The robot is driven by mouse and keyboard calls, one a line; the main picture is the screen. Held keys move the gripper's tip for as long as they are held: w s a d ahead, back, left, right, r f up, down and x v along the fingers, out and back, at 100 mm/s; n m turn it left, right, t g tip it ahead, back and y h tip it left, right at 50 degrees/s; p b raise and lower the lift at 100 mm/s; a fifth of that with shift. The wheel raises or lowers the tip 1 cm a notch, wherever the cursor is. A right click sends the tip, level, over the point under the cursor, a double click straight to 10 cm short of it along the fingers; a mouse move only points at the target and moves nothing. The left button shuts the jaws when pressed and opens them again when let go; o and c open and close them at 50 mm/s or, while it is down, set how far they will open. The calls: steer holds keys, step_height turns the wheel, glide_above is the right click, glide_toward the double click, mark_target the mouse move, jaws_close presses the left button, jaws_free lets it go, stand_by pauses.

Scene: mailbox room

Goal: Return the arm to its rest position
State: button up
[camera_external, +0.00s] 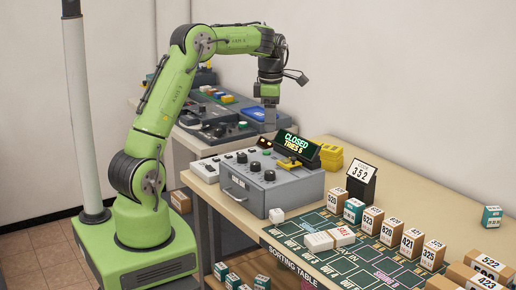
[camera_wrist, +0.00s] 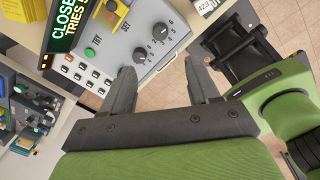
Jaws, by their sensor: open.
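My green arm (camera_external: 165,95) rises from its base at the left of the external view and bends over toward the grey control box. My gripper (camera_external: 269,116) points down above the back left of that box, clear of it. In the wrist view my gripper (camera_wrist: 163,88) shows two grey fingers apart, with nothing between them. The control box (camera_external: 262,190) stands on the table with knobs and a yellow part on top. Its panel also shows in the wrist view (camera_wrist: 140,35) beyond the fingers.
A sign (camera_external: 297,147) reading "CLOSED TRIES 5" stands at the box's back. A green sorting mat (camera_external: 330,262) carries several numbered boxes. A second table behind holds control panels (camera_external: 212,125) and a blue tray (camera_external: 258,114). A white pole (camera_external: 80,110) stands beside my base.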

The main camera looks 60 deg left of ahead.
steer(key=s+d+r+m+t, duration=0.1)
steer(key=s+d+r+m, duration=0.15)
steer(key=s+m, duration=0.25)
steer(key=s+d+r+m+t+y, duration=0.1)
steer(key=s+r+m, duration=0.2)
steer(key=s+m, duration=0.2)
steer(key=s+d+r+m+t, duration=0.1)
steer(key=s+d+r+m, duration=0.15)
steer(key=s+m, duration=0.3)
steer(key=s+d+f+m+t, duration=0.1)
steer(key=s+f+m, duration=0.1)
steer(key=s+m, duration=0.3)
steer(key=s+d+f+m+t+h, duration=0.1)
steer(key=s+d+f+m, duration=0.1)
steer(key=s+m, duration=0.4)
steer(key=shift+s+d+m+h, duration=0.25)
steer(key=shift+m+h, duration=0.05)
steer(key=shift+m, duration=0.65)
